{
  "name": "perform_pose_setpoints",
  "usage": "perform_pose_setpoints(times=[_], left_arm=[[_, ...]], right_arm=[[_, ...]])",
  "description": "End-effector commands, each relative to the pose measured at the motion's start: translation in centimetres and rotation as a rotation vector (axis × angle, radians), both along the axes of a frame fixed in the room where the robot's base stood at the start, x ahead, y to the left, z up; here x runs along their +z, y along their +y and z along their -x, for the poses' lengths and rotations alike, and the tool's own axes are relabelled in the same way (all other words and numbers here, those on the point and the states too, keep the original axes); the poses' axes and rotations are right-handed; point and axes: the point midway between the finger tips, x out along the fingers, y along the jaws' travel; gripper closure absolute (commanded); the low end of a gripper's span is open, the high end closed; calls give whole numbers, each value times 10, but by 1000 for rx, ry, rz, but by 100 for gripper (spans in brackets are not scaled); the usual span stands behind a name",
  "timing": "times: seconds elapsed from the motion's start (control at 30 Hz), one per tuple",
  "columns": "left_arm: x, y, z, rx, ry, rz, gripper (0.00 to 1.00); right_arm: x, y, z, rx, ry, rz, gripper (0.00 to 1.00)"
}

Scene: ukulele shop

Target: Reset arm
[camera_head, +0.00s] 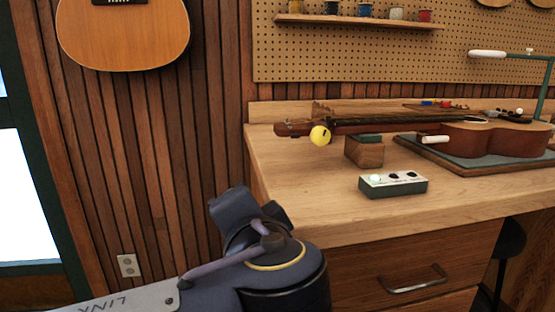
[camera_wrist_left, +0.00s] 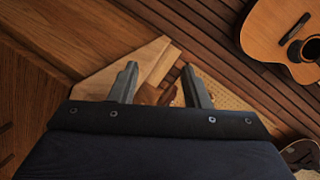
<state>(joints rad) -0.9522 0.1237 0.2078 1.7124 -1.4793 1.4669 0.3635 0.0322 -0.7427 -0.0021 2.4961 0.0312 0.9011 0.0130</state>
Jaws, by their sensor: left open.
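My left arm (camera_head: 265,262) comes in from the lower left in the head view, in front of the workbench's left end; its fingers cannot be made out there. In the left wrist view my left gripper (camera_wrist_left: 160,88) is open, with its two grey fingers apart and nothing between them. Beyond the fingers the wooden bench corner shows, tilted, with a brown shape that I cannot identify. My right gripper is in neither view.
A small control box (camera_head: 393,185) stands nearer. A guitar (camera_head: 125,35) hangs on the slatted wall.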

Motion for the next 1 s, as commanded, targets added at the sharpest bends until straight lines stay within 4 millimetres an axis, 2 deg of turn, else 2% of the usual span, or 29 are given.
perform_pose_setpoints(times=[0.03, 0.17, 0.27, 0.37, 0.4, 0.5, 0.6, 0.8, 0.97, 1.0], left_arm=[[-11, 16, -3, 20, 41, 12, 57], [-46, 53, -5, 57, 170, 54, 57], [-84, 92, 2, 102, 302, 122, 57], [-135, 135, 23, 161, 467, 253, 57], [-157, 150, 36, 186, 535, 326, 57], [-205, 173, 74, 244, 668, 536, 57], [-238, 178, 106, 291, 739, 747, 57], [-273, 169, 146, 364, 756, 1108, 57], [-287, 159, 162, 416, 694, 1364, 57], [-273, 157, 162, 415, 692, 1384, 57]], right_arm=[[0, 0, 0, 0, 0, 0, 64], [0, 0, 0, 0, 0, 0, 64], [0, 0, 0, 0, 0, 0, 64], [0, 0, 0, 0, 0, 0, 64], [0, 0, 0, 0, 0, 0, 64], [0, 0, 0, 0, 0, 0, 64], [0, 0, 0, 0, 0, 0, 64], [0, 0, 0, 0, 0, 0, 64], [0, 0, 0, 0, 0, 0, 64], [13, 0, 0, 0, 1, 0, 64]])
